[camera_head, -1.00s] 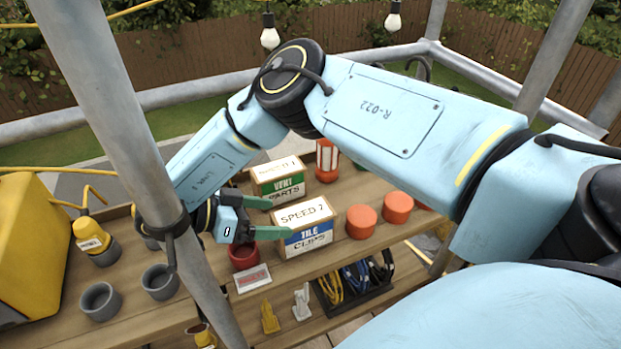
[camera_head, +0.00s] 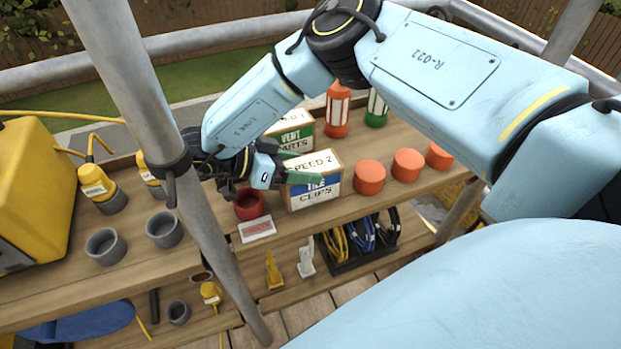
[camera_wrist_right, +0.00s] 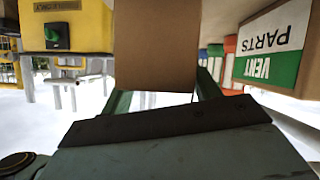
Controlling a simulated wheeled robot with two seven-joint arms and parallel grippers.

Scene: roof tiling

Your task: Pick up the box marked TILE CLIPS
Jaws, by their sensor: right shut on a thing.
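In the right wrist view the plain brown side of the box (camera_wrist_right: 155,45) fills the gap between the fingers (camera_wrist_right: 163,92). I see no clear gap between box and shelf. My left gripper is out of view.
The VENT PARTS box (camera_head: 294,136) stands just behind. A red cup (camera_head: 249,204) is close at the left front, orange round containers (camera_head: 369,177) at the right. A grey scaffold pole (camera_head: 150,130) rises left of my gripper. Cable coils fill a black tray (camera_head: 345,266) below.

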